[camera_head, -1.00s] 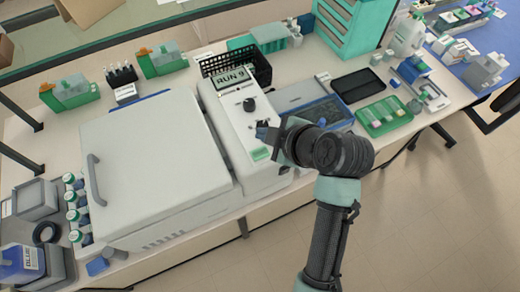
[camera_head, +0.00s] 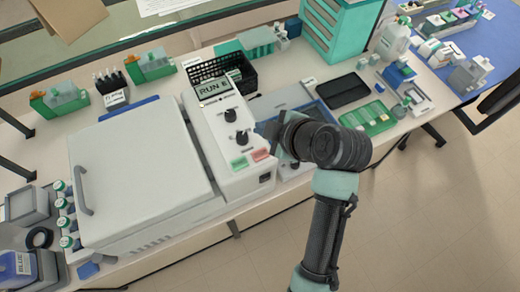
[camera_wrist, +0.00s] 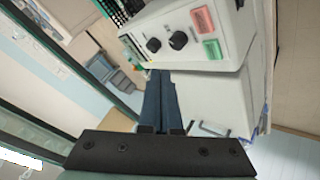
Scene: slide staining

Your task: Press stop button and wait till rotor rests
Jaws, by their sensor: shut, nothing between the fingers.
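The white centrifuge (camera_head: 140,172) stands on the bench with its lid closed, so the rotor is hidden. Its control panel (camera_head: 205,130) has a display reading RUN (camera_head: 213,88) with a digit too small to be sure of, and two black knobs. The red button (camera_head: 261,155) sits at the panel's front, right of the green button (camera_head: 239,163); the wrist view also shows the red button (camera_wrist: 203,19) and green button (camera_wrist: 212,49). My gripper (camera_wrist: 160,73) is shut and empty, apart from both buttons. In the head view it is just right of the panel, its fingers mostly hidden.
A black basket (camera_head: 238,72) stands behind the panel. Several green-capped bottles (camera_head: 66,222) line the centrifuge's left side. The floor in front is clear.

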